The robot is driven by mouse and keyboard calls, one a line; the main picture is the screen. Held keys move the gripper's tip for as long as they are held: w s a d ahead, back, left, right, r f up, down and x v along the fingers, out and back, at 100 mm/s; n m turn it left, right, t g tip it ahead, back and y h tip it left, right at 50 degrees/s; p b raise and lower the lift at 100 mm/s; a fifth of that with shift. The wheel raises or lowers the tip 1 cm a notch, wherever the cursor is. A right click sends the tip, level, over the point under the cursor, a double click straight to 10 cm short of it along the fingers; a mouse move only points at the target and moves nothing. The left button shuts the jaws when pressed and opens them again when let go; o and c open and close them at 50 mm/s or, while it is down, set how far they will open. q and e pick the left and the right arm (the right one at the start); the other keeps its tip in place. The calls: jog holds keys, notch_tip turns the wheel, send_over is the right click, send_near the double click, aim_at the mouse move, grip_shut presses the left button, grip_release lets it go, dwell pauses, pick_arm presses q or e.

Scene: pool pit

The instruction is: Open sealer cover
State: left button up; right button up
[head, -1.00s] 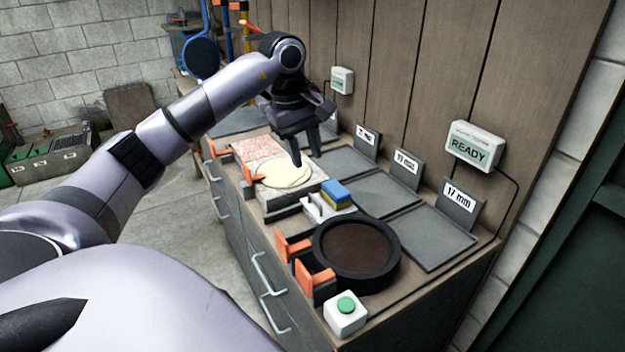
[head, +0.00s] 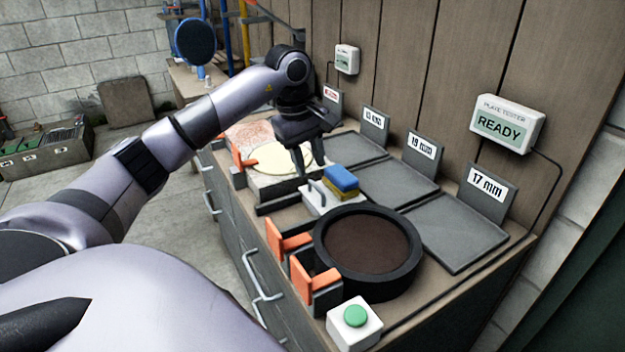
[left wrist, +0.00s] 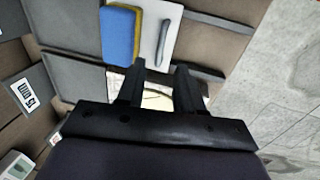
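No part is marked as a sealer, so I cannot tell for sure which is its cover. A low white piece (head: 314,203) with a grey bar handle stands on the bench; the handle (left wrist: 162,42) shows clearly in the left wrist view. A blue and yellow sponge (head: 341,181) sits beside the handle. My left gripper (head: 304,172) points down just behind the white piece, near the cream disc (head: 268,153). In the left wrist view its two fingers (left wrist: 160,78) are apart, with nothing between them. The right gripper is not in view.
A black ring (head: 400,283) with a brown inside and orange clamps (head: 287,242) stands in front, near a green button box (head: 354,318). Grey trays (head: 455,232) with millimetre labels line the wall. A plate tester (head: 507,122) reads READY. Open floor lies left of the bench.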

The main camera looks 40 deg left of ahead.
aim_at(314, 184)
pick_arm(q)
jog(key=shift+w+d+f, duration=0.1)
jog(key=shift+w+f, duration=0.15)
jog(key=shift+f, duration=0.9)
jog(key=shift+w+f, duration=0.2)
jog(key=shift+f, duration=0.9)
grip_shut()
